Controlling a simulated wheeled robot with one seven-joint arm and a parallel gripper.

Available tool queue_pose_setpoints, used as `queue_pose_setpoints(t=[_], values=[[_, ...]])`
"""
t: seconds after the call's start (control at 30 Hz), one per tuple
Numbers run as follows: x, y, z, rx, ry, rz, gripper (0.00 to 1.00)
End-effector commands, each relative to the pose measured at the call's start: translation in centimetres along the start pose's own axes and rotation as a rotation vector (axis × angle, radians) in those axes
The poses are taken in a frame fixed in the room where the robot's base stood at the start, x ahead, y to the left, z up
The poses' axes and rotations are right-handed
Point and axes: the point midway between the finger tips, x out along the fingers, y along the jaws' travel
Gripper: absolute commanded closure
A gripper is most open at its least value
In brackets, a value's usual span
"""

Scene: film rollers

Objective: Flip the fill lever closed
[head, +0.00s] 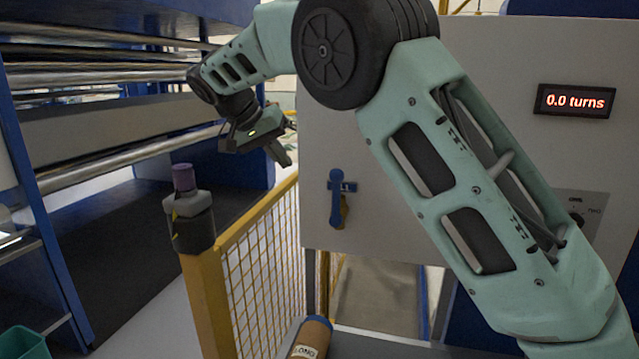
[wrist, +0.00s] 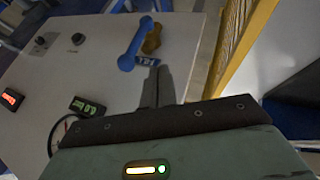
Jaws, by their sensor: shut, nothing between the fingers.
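The fill lever (head: 337,198) is a blue handle on the grey panel. It hangs downward in the head view, beside a small blue label plate (head: 350,187), with a brass-coloured part behind its lower end. In the wrist view the lever (wrist: 134,44) lies just beyond the fingertips and left of the brass part (wrist: 152,38); the label plate (wrist: 147,61) is close to the fingers. My gripper (head: 287,160) is left of and a little above the lever in the head view, apart from it. Its fingers (wrist: 158,82) are shut and empty.
A yellow mesh fence (head: 262,270) and post stand left of the panel (head: 400,235). A purple-capped object (head: 185,205) sits on the post. Steel rollers (head: 110,75) are at the left. A display (head: 574,101) reads 0.0 turns. A labelled roll (head: 311,338) lies in front.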

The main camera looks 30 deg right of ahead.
Motion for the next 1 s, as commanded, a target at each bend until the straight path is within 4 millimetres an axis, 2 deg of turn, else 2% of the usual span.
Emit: queue_pose_setpoints(t=[0.47, 0.53, 0.7, 1.0], values=[[9.1, 0.3, -0.1, -0.002, -0.004, 0.004, 1.0], [9.2, 1.5, -0.2, 0.0, -0.002, 0.002, 1.0], [10.3, 3.0, -0.1, -0.001, -0.002, 0.0, 1.0], [10.9, 3.6, 0.0, 0.0, 0.0, -0.001, 1.0]])
